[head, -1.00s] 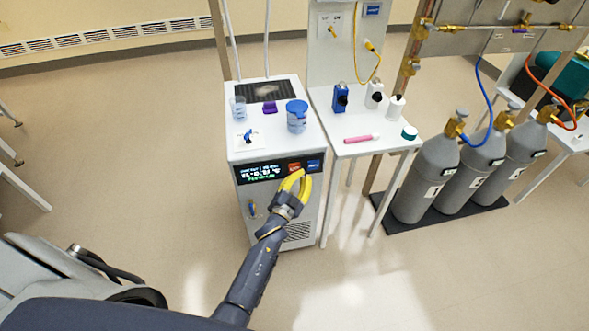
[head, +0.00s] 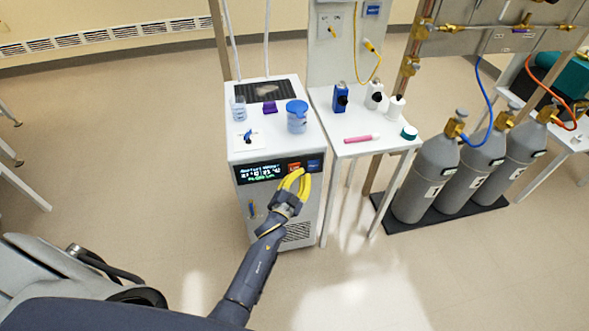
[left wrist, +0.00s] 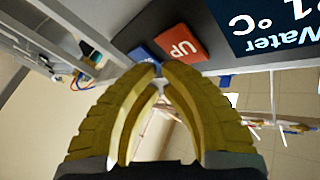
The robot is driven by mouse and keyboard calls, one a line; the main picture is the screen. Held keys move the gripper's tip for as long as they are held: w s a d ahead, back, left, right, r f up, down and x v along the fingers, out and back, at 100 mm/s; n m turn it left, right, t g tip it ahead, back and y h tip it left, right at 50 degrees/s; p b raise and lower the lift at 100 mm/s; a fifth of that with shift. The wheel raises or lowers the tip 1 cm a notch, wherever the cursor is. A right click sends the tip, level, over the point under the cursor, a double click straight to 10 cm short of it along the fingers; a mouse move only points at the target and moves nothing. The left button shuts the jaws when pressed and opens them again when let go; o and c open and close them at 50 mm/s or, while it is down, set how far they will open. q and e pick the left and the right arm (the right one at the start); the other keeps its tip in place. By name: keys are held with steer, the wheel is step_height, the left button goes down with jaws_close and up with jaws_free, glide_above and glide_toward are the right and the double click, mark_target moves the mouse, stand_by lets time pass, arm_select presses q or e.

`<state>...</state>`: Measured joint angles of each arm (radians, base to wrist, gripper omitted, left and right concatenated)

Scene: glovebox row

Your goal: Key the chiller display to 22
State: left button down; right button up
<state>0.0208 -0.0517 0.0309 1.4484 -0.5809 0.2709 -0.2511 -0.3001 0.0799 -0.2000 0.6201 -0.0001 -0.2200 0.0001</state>
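The chiller (head: 275,205) is a white cabinet with a dark front panel. Its display (head: 260,173) shows small lit text, too blurred to read fully in the head view. In the left wrist view the display (left wrist: 275,25) appears upside down, with "Water" and a cut-off reading ending in "1 °C". The red-orange UP button (head: 294,167) is right of the display; it also shows in the left wrist view (left wrist: 181,43). A blue button (head: 314,165) sits beside it. My left gripper (head: 301,173) is shut and empty, its yellow tips close to both buttons; contact cannot be told. My right gripper is out of view.
A side table (head: 362,150) with bottles is to the right, then grey gas cylinders (head: 427,180). The floor in front is clear.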

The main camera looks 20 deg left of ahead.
arm_select(q)
steer(key=shift+w+a, duration=0.15)
steer(key=shift+w, duration=0.1)
stand_by(0.7)
steer(key=shift+w, duration=0.15)
steer(key=shift+w+a, duration=0.3)
stand_by(0.9)
steer(key=shift+s+d, duration=0.1)
stand_by(0.4)
steer(key=shift+s+d, duration=0.35)
steer(key=shift+s, duration=0.25)
steer(key=shift+s+d, duration=0.1)
steer(key=s, duration=0.1)
steer(key=s+d, duration=0.2)
steer(key=s, duration=0.1)
steer(key=shift+d, duration=0.25)
stand_by(0.9)
